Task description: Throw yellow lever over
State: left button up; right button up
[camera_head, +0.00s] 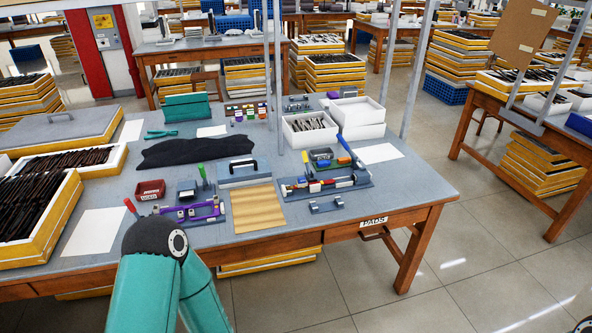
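I cannot clearly make out a yellow lever. A grey fixture (350,183) on the right of the table carries a raised blue handle (344,146) and small red, white and yellowish parts too small to tell apart. A purple fixture (197,212) sits left of it, with a green-handled lever (202,171) standing behind. A red handle (130,206) sticks up by my teal arm, which comes in at the lower left and hides part of the table. Neither of my grippers shows.
A wooden board (257,208) and a grey box with a handle (244,171) lie between the fixtures. A small red tray (150,190), dark cloth (195,151) and white bins (310,130) surround them. Stacked yellow trays (40,232) crowd the left. Bare table shows at right (415,183).

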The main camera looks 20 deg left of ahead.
aim_at(305, 154)
jog(key=z, duration=0.45)
jog(key=i, duration=1.4)
jog(key=u, duration=0.45)
